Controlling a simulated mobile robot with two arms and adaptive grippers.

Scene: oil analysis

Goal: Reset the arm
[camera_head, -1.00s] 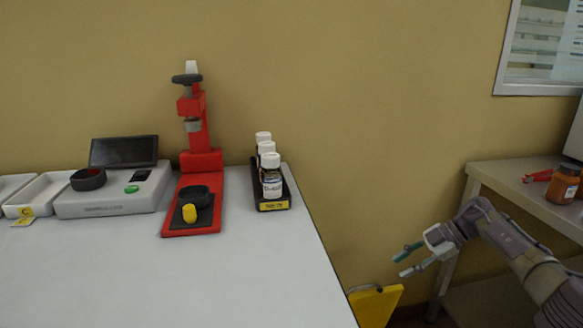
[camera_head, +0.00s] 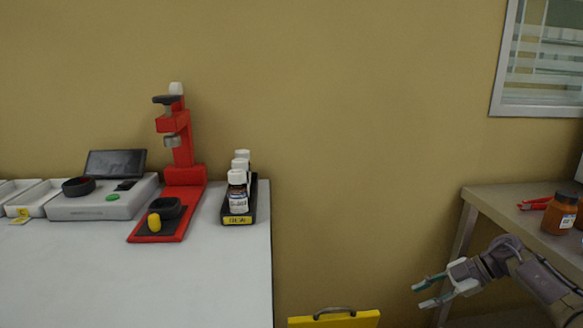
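My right gripper (camera_head: 432,292) is at the lower right of the head view. Its two fingers are apart with nothing between them, so it is open and empty. It hangs in the free space between the white table (camera_head: 200,280) and the grey side bench (camera_head: 487,196). My purple-grey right arm comes in from the lower right edge, in front of the bench. My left gripper and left arm do not show.
The table holds a red press (camera_head: 183,178), a rack (camera_head: 252,210) of white-capped bottles and a device with a dark screen (camera_head: 116,163). A yellow case (camera_head: 335,320) stands low beside the table. The bench bears an orange jar (camera_head: 560,214) and a red tool (camera_head: 535,203).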

